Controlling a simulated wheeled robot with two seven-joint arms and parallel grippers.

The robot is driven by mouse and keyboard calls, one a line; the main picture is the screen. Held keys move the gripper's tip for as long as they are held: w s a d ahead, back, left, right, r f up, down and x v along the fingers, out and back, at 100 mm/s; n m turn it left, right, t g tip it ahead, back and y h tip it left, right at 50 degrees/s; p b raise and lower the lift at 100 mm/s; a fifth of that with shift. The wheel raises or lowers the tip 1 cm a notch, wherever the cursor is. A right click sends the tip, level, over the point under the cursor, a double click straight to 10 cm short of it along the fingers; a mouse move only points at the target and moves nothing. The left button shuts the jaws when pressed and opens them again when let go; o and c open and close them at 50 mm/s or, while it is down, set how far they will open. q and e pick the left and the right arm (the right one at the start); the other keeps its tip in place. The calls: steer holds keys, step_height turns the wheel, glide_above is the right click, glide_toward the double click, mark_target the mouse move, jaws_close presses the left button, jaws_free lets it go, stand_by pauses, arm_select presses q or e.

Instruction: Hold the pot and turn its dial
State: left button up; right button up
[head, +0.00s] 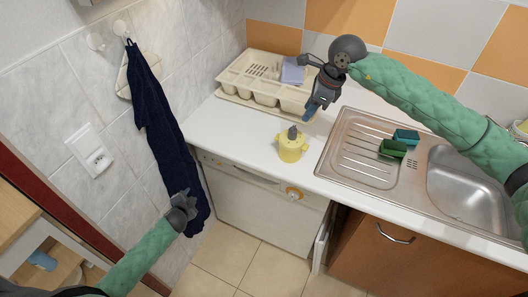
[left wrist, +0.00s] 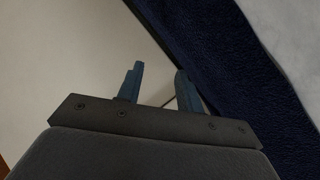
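A small pale yellow pot (head: 291,151) stands upright on the white countertop. A dark grey part, which looks like its dial (head: 293,132), sticks up from its top. My right gripper (head: 308,114) hangs just above and behind the pot, pointing down and apart from it. Its finger gap is not clear from this angle. My left gripper (head: 187,201) is low at the left, near the hanging towel and well away from the pot. In the left wrist view the left gripper (left wrist: 160,88) is open, with nothing between its fingers.
A cream dish rack (head: 232,88) with a bluish item stands behind the pot. The steel sink (head: 345,160) with green and blue sponges is at right. A dark blue towel (head: 165,125) hangs on the left wall. An appliance with a knob (head: 294,195) is below the counter.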

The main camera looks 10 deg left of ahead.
arm_select(q)
steer(key=w+d+r+m+t+h, duration=0.1)
steer(key=w+d+r+m+t, duration=0.1)
steer(key=r, duration=0.8)
steer(key=w+d+r+m+t+h, duration=0.1)
steer(key=w+d+r+m, duration=0.15)
steer(key=r, duration=0.75)
steer(key=w+d+r+m+t+h, duration=0.1)
steer(key=d+r+m+t, duration=0.1)
steer(key=r, duration=0.9)
steer(key=m+h, duration=0.6)
glide_toward(277, 136)
steer(key=shift+f+x, duration=0.25)
steer(key=shift+x, duration=0.85)
steer(key=shift+w+d+r, duration=0.1)
steer(key=shift+w+d, duration=0.1)
steer(key=shift+w, duration=0.3)
steer(key=shift+x, duration=3.35)
steer(key=shift+c, duration=0.3)
jaws_close()
